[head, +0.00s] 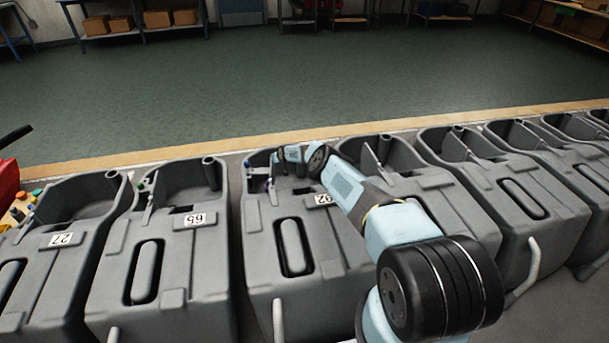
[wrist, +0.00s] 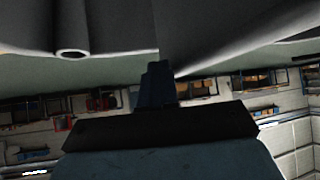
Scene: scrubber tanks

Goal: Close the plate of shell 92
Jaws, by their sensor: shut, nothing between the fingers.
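Shell 92 (head: 262,240) is the grey tank in the middle of the row in the head view, its number label (head: 322,199) partly covered by my arm. My arm reaches over its right side, and my gripper (head: 283,154) is at the tank's open far end. In the wrist view my shut gripper (wrist: 157,80) shows as a dark shape against a grey surface (wrist: 235,30), with nothing seen between its fingers. The plate of shell 92 is not clearly made out in the head view. I cannot tell whether the gripper touches the plate.
Shell 65 (head: 165,265) and shell 27 (head: 60,270) stand close on the left. Several similar shells (head: 515,200) continue to the right. Green floor (head: 300,90) beyond the row is clear, with shelves (head: 140,22) at the back. A round tube end (wrist: 72,54) shows in the wrist view.

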